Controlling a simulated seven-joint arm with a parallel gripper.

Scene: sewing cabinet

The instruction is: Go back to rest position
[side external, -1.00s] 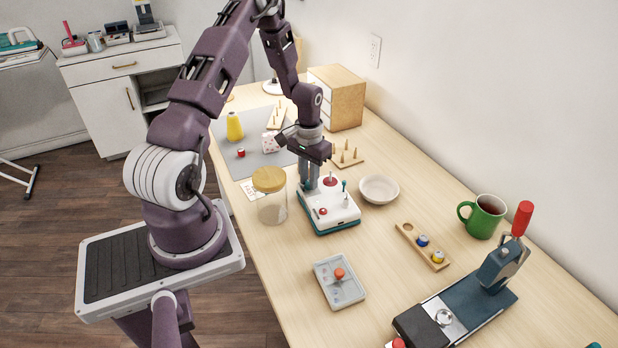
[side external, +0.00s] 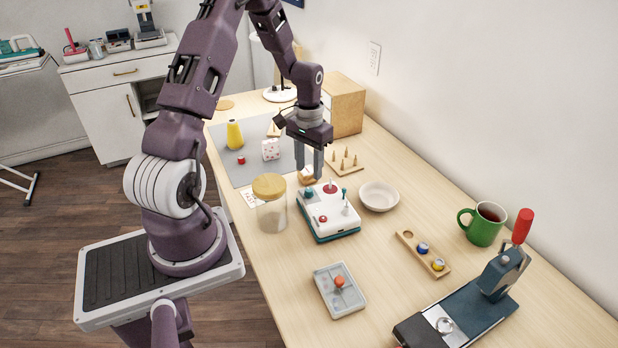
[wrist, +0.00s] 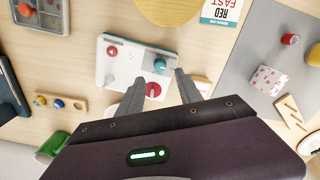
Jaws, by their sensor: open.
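My gripper (side external: 309,160) hangs above the table, open and empty, its fingers pointing down. In the side view it is behind and above a white and teal box (side external: 327,213) with red and teal knobs and small levers on top. In the wrist view the two fingers (wrist: 158,86) stand apart, with the box (wrist: 128,66) beyond them and partly covered by the left finger. A gap shows between the fingertips and the box in the side view.
A jar with a wooden lid (side external: 269,187), a white bowl (side external: 379,196), a pegboard (side external: 343,162) and a wooden cabinet (side external: 344,104) stand around the box. A green mug (side external: 482,226), bobbin holder (side external: 423,252), grey tray (side external: 340,290) and red-handled press (side external: 465,305) lie nearer. Bare table lies between them.

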